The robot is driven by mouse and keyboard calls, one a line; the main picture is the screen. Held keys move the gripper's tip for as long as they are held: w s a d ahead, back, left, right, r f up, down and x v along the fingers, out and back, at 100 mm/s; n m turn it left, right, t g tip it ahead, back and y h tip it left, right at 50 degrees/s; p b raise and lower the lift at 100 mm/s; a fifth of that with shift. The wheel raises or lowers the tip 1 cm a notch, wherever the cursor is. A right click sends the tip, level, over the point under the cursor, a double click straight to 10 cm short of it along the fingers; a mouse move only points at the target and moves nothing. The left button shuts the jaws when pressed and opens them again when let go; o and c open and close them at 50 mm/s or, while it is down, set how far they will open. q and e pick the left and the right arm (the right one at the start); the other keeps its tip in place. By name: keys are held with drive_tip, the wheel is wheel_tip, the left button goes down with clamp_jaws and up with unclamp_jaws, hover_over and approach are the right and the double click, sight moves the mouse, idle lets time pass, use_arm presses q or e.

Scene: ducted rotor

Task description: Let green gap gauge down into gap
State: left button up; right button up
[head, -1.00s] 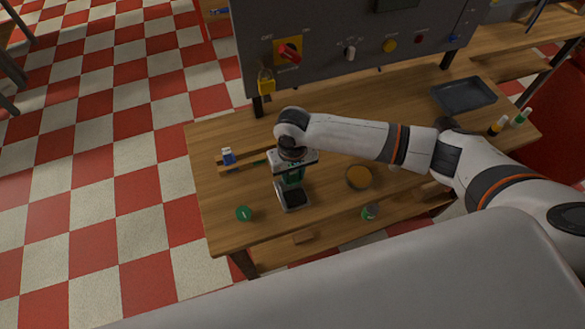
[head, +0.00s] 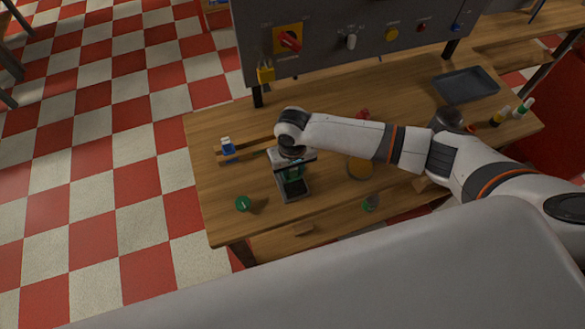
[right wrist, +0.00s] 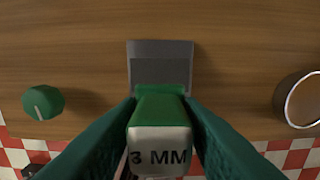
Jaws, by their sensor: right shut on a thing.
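My right gripper (head: 292,171) is shut on the green gap gauge (right wrist: 160,108), a green block whose white end reads "3 MM" in the right wrist view. In the head view the gauge (head: 292,174) shows as a bit of green below the gripper, above a grey stand with a dark recess (head: 296,189). In the right wrist view this grey piece (right wrist: 160,50) lies just beyond the gauge. I cannot tell whether the gauge touches it. The gap itself cannot be made out. My left gripper is not in view.
A green round knob (head: 243,203) lies left of the stand, and a blue-and-white item (head: 229,151) farther back. A dark tray (head: 466,85) is at the back right. A control panel (head: 350,70) rises behind.

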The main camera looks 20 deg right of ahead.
drive_tip(key=shift+p, duration=0.85)
idle(0.7)
drive_tip(key=shift+f+b, duration=0.45)
drive_tip(key=shift+f, duration=0.95)
idle(1.0)
idle(0.4)
drive_tip(key=o, duration=1.1)
drive_tip(key=shift+c, duration=0.2)
